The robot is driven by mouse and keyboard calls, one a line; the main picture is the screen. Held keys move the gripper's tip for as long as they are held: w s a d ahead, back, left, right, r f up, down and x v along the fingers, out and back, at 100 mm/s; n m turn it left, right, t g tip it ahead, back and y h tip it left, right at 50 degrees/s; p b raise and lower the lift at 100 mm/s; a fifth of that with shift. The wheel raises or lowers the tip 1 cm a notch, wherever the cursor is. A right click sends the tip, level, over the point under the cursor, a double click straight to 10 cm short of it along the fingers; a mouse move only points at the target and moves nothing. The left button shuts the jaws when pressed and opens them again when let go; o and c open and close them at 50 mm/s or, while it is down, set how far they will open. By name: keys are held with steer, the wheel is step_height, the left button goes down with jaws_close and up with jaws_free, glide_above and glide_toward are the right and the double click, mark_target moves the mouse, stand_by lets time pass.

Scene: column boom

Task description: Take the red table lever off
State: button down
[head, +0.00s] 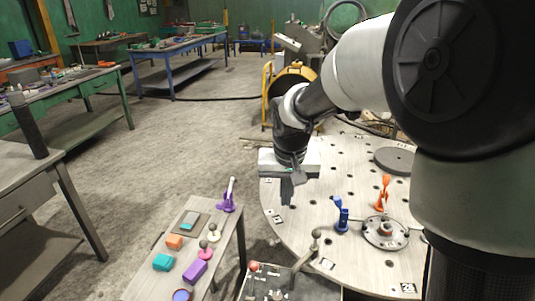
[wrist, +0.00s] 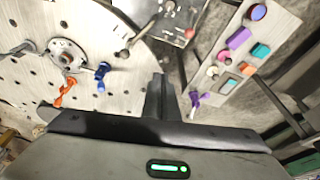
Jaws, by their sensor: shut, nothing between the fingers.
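A control box (head: 300,288) stands at the front of the round table, with a small red knob (head: 254,266) on its left side. The box also shows at the top of the wrist view (wrist: 172,22), with a red knob (wrist: 190,33) on it. A grey lever with a round knob (head: 316,234) rises near the table's front edge. Whether the red knob is the red table lever, and which way it is set, I cannot tell. My gripper (head: 290,188) is shut and empty, above the table's left edge and apart from the box. Its fingers (wrist: 160,98) show in the wrist view.
The perforated round table (head: 285,220) carries an orange clamp (head: 383,194), a blue clamp (head: 341,215) and a round flange (head: 386,232). A narrow side table (head: 160,286) at left holds a purple clamp (head: 228,196), coloured blocks and knobs. Floor is clear beyond it.

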steer(key=w+a+f+b, duration=0.1)
steer(key=a+f, duration=0.3)
steer(key=f, duration=0.5)
steer(key=w+a+f+g+b, duration=0.1)
steer(key=w+a+f, duration=0.3)
steer(key=f, duration=0.5)
steer(key=shift+w+a, duration=0.2)
steer(key=shift+w, duration=0.1)
step_height(320, 180, down, 10)
steer(key=w+b, duration=0.1)
steer(key=s, duration=0.1)
steer(key=s+r, duration=0.1)
steer(key=s, duration=0.1)
steer(key=shift+s+a, duration=0.15)
steer(key=shift+s, duration=0.15)
steer(key=shift+b, duration=0.4)
